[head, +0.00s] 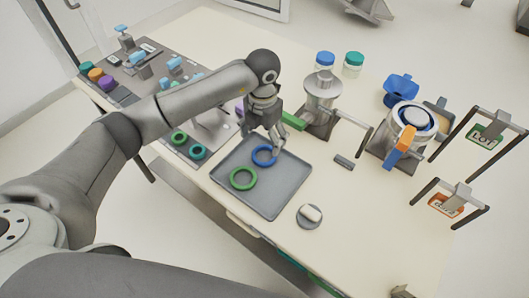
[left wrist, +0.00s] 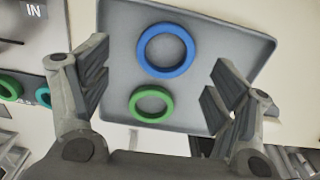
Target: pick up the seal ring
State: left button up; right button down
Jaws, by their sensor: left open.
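A blue seal ring (head: 264,161) and a green seal ring (head: 242,184) lie flat and apart on a grey tray (head: 270,204). In the left wrist view, the blue ring (left wrist: 165,32) is farther from my wrist and the green ring (left wrist: 151,115) is nearer, both between the spread fingers in the picture. My left gripper (head: 265,146) is open and empty, above the tray's far part and close to the blue ring. The gap between the fingertips and the ring is hard to judge. My right gripper is not in view.
A board with rings and coloured parts (head: 188,140) lies left of the tray. A metal canister (head: 323,96) on a stand, a clamped vessel (head: 407,125) and framed signs (head: 446,205) stand to the right. A small round dish (head: 309,223) sits beside the tray.

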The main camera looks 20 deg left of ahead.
aim_at(265, 156)
pick_arm(q)
jog(key=f, duration=0.1)
jog(key=f+p, duration=0.1)
jog(key=f, duration=0.1)
jog(key=f+p, duration=0.1)
jog(key=shift+s+d+f, duration=0.15)
jog(key=shift+d+f, duration=0.2)
jog(key=shift+f, duration=0.4)
jog(key=c, duration=0.9)
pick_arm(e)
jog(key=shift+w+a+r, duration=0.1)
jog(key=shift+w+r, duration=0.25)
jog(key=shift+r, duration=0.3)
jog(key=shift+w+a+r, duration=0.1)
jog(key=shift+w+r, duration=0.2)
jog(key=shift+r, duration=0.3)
